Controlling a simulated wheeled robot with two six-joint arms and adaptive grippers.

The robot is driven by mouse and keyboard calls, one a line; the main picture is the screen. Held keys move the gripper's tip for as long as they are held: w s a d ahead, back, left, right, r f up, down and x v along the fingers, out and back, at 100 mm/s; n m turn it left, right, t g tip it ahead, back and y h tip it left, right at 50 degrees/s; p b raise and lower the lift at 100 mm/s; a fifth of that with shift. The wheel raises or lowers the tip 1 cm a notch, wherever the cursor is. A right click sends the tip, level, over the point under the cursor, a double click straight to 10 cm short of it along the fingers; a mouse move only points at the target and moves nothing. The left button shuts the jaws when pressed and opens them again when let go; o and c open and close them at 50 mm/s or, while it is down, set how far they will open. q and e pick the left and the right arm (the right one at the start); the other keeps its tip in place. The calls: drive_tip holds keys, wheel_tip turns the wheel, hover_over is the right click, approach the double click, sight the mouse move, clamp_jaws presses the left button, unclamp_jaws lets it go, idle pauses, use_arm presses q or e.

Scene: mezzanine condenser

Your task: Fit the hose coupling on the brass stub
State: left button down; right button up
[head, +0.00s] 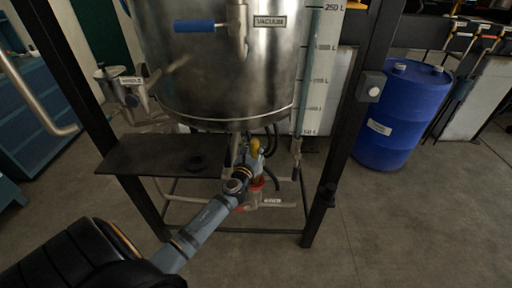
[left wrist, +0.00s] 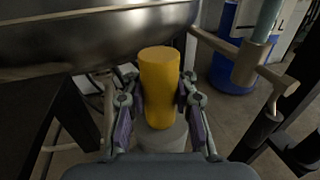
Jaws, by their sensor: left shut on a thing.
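My left gripper (head: 257,155) is under the steel tank. It is shut on a yellow-orange cylinder, which looks like the hose coupling (head: 255,146). In the left wrist view the coupling (left wrist: 158,85) stands between the two fingers of the left gripper (left wrist: 160,100), one on each side. Its top end is near the tank's lower edge in that picture; I cannot tell whether they touch. A grey round part shows below it. I cannot make out the brass stub apart from the parts under the tank. My right gripper is not in view.
The steel tank (head: 225,75) hangs in a dark frame, with a post (head: 342,120) on the right. A dark shelf (head: 150,165) lies left of my gripper. Pipes (head: 278,205) run below. A blue drum (head: 400,115) stands at right.

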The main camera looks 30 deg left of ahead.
use_arm(q)
drive_tip(key=shift+f+b, duration=3)
drive_tip(key=shift+f, duration=0.2)
drive_tip(key=c, duration=1)
unclamp_jaws()
drive_tip(key=shift+f, duration=0.15)
drive_tip(key=v, duration=1.2)
